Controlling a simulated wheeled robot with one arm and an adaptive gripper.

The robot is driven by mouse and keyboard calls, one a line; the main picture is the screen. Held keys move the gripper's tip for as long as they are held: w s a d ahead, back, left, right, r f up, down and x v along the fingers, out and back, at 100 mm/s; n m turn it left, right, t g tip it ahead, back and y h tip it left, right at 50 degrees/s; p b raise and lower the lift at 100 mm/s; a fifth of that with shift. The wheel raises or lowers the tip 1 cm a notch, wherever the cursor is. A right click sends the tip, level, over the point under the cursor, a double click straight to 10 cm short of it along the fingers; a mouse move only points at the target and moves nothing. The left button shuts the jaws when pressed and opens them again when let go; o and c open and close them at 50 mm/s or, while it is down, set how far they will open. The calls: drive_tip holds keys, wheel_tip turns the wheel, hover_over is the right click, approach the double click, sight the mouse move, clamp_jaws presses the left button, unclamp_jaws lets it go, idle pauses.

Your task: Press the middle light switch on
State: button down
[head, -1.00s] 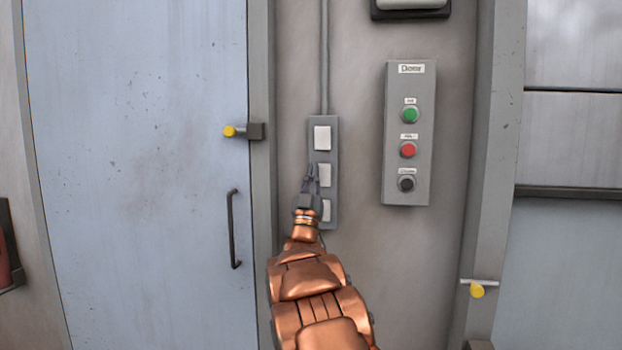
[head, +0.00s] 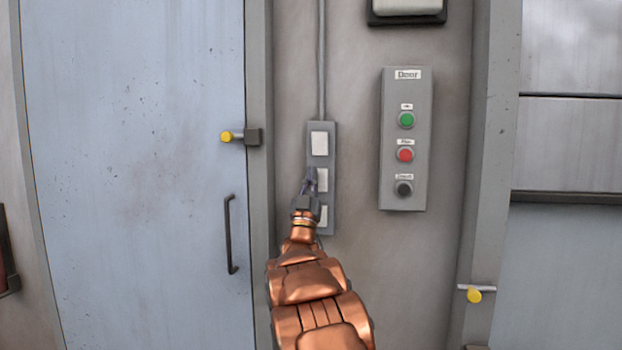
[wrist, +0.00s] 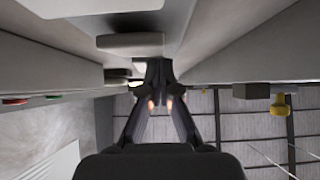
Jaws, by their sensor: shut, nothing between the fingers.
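A narrow grey switch plate (head: 322,162) on the wall carries three white rocker switches in a column. The top switch (head: 320,144) is clear. The middle switch (head: 322,180) is partly covered on its left by my fingertips, and the bottom switch (head: 323,216) is partly covered by my gripper's body. My gripper (head: 310,174) is shut and empty, pointing up at the middle switch's left side. I cannot tell whether the tips touch it. In the wrist view, the fingertips (wrist: 155,72) are together close to the wall side.
A grey door control box (head: 405,140) with green, red and black buttons is right of the plate. A blue-grey door (head: 140,170) with a dark handle (head: 231,235) and a yellow-tipped latch (head: 240,137) is on the left. Bare wall lies between plate and box.

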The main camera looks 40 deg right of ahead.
drive_tip(key=s+a+f+b, duration=0.1)
drive_tip(key=s+a+f, duration=0.4)
drive_tip(key=a, duration=0.4)
drive_tip(key=shift+s+a+f, duration=0.35)
drive_tip(key=shift+s+a, duration=0.05)
drive_tip(key=shift+s, duration=0.45)
